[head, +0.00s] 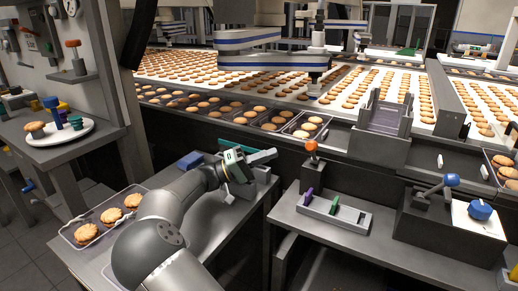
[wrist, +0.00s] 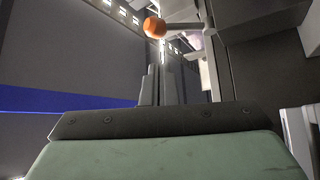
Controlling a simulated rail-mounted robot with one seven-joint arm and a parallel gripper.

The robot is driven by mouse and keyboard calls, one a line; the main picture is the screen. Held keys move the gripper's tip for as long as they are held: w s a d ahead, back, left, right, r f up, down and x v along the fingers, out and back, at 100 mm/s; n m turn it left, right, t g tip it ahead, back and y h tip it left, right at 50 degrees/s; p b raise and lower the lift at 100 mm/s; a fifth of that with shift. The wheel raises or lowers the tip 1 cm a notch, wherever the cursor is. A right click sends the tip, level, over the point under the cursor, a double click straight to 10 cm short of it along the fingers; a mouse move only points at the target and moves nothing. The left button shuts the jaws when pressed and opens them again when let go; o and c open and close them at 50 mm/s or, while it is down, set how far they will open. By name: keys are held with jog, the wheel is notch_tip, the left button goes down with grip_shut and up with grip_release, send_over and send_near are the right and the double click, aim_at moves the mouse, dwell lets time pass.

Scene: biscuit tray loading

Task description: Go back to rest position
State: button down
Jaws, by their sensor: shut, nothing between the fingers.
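My gripper (head: 268,156) is in the middle of the head view, above the grey work surface and to the left of the orange-knobbed lever (head: 311,148). Its fingers point to the right and look closed together. In the wrist view the fingers (wrist: 161,86) stand side by side beyond the dark plate, with nothing seen between them. The orange knob (wrist: 155,27) shows beyond the fingertips there. A tray (head: 73,238) with three biscuits lies to the left of my arm.
A grey bench (head: 350,248) on the right carries a holder with purple and green pieces (head: 335,208) and a dark box (head: 425,222) with a blue-knobbed lever. Belts of biscuits (head: 240,75) run behind. A blue block (head: 190,160) lies behind my arm.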

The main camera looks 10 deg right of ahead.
jog(key=s+d+f+n+g+y+p, duration=0.2)
jog(key=s+d+f+n+y+p, duration=0.15)
jog(key=s+d+y+p, duration=0.7)
jog(key=s+a+r+n+t+y+p, duration=0.1)
jog(key=s+a+r+y+p, duration=0.1)
jog(key=s+a+y, duration=0.2)
jog(key=s+a+r+t+y+p, duration=0.2)
jog(key=s+a, duration=0.3)
jog(key=s, duration=0.6)
jog(key=s+a+r+n+t+y+p, duration=0.1)
jog(key=s+a+r+y+p, duration=0.2)
jog(key=s, duration=0.5)
jog(key=a+y+p, duration=0.1)
jog(key=y, duration=0.1)
jog(key=shift+a+n+y, duration=0.3)
jog(key=shift+n+y, duration=0.05)
